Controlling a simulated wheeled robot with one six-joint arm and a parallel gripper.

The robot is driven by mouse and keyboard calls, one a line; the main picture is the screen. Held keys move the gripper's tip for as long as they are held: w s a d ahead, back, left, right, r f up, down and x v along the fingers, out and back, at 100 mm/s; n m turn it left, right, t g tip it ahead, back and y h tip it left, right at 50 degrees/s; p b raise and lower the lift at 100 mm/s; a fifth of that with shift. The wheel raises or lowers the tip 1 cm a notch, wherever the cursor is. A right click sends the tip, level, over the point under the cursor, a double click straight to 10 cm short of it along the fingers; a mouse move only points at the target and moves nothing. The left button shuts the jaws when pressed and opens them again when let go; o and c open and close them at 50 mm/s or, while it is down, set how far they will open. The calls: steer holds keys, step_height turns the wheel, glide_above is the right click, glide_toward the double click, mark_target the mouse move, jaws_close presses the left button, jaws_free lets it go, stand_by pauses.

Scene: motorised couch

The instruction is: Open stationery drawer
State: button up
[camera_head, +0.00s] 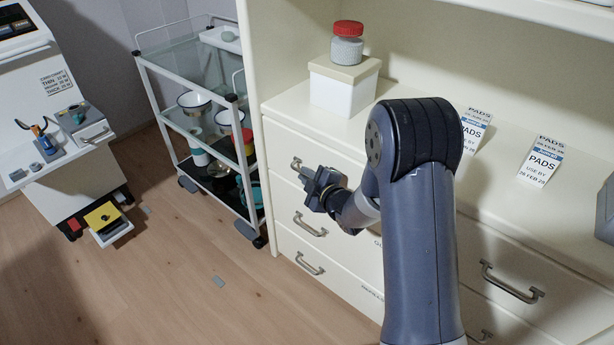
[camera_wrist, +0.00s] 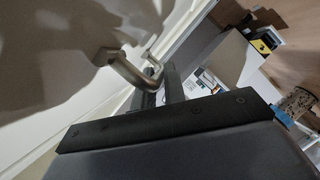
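A cream cabinet (camera_head: 300,125) has several closed drawers with metal bar handles. The top left drawer (camera_head: 283,172) has its handle (camera_head: 297,164) right at my gripper (camera_head: 322,188); my arm hides much of this drawer front, and I see no label on it. In the wrist view the handle (camera_wrist: 128,68) runs up to the dark fingertips (camera_wrist: 160,88). The fingers are close together at the handle's end, but I cannot tell whether they grip it. No readable label identifies the stationery drawer.
Lower handles (camera_head: 310,226) sit below, and another drawer handle (camera_head: 510,283) is at the right. A white box (camera_head: 340,92) with a red-lidded jar (camera_head: 347,45) stands on the cabinet top. A glass-shelved trolley (camera_head: 245,150) stands left of the cabinet. The wooden floor (camera_head: 190,270) in front is mostly clear.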

jaws_close()
steer(key=shift+s+a, duration=0.1)
